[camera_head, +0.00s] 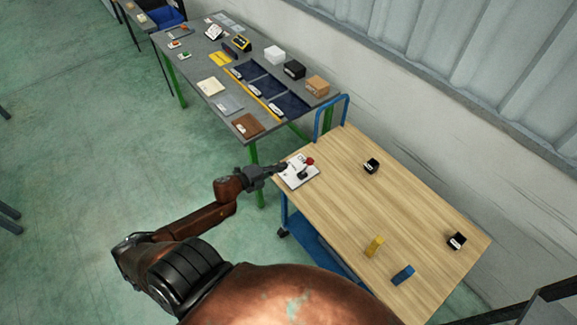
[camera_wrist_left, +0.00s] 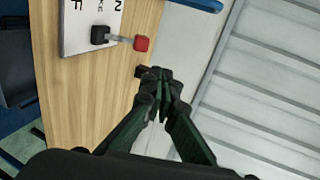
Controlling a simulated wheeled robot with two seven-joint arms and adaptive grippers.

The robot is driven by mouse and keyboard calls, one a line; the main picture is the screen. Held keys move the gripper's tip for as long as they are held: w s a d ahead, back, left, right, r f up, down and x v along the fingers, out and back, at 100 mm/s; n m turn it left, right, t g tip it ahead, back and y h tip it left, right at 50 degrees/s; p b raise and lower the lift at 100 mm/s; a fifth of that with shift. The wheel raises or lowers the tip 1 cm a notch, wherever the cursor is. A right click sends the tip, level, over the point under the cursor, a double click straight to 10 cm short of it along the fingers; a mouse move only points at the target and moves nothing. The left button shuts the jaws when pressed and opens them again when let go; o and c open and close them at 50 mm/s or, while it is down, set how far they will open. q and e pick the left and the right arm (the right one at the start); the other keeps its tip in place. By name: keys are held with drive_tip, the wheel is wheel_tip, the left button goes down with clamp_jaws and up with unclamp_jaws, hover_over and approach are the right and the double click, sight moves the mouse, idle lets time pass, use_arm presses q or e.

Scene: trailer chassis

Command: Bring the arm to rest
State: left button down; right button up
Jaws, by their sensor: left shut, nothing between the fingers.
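My left arm reaches in from the left in the head view. Its gripper (camera_head: 281,168) is at the left edge of the wooden cart top (camera_head: 335,205), by a white plate (camera_head: 299,177) with a dark lever that has a red knob (camera_head: 310,161). In the left wrist view the gripper (camera_wrist_left: 158,78) is shut and empty, its dark fingertips together. The plate (camera_wrist_left: 82,40), with printed letters, and the red knob (camera_wrist_left: 142,43) show beyond the fingers, apart from them in the picture. The right gripper is not in view.
On the cart top lie a black box (camera_head: 371,166), another black box (camera_head: 456,241), a yellow block (camera_head: 374,246) and a blue block (camera_head: 403,274). A blue handle (camera_head: 331,113) rises at the cart's end. A grey table (camera_head: 205,62) with many items stands behind. Open floor lies left.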

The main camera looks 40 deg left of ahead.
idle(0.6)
use_arm(q)
drive_tip(key=s+a+f+n+g+y+b, duration=0.15)
drive_tip(key=s+f+n, duration=0.35)
drive_tip(key=f, duration=0.7)
drive_tip(key=s+a+f+n+g+y+b, duration=0.15)
drive_tip(key=s+f, duration=0.45)
drive_tip(key=f, duration=0.7)
drive_tip(key=s+a+f+n+g+y+b, duration=0.1)
drive_tip(key=s+f+n+g, duration=0.35)
drive_tip(key=f, duration=0.75)
drive_tip(key=s+d+f+n+g+b, duration=0.1)
drive_tip(key=s+d+f+n+g, duration=0.1)
drive_tip(key=s+d+f, duration=0.4)
drive_tip(key=s+d+f+n+g+b, duration=0.1)
drive_tip(key=s+d+f, duration=0.6)
drive_tip(key=s, duration=0.8)
drive_tip(key=s+d+f+n+g+h+b, duration=0.1)
drive_tip(key=s+d+f+n+g+b, duration=0.1)
drive_tip(key=s+d+f, duration=0.4)
drive_tip(key=s+f+n+g, duration=0.1)
drive_tip(key=s+f+n, duration=0.1)
drive_tip(key=s+f, duration=0.2)
drive_tip(key=shift+s+d+f+n, duration=0.35)
drive_tip(key=shift+d+f+n, duration=0.05)
drive_tip(key=shift+f, duration=0.4)
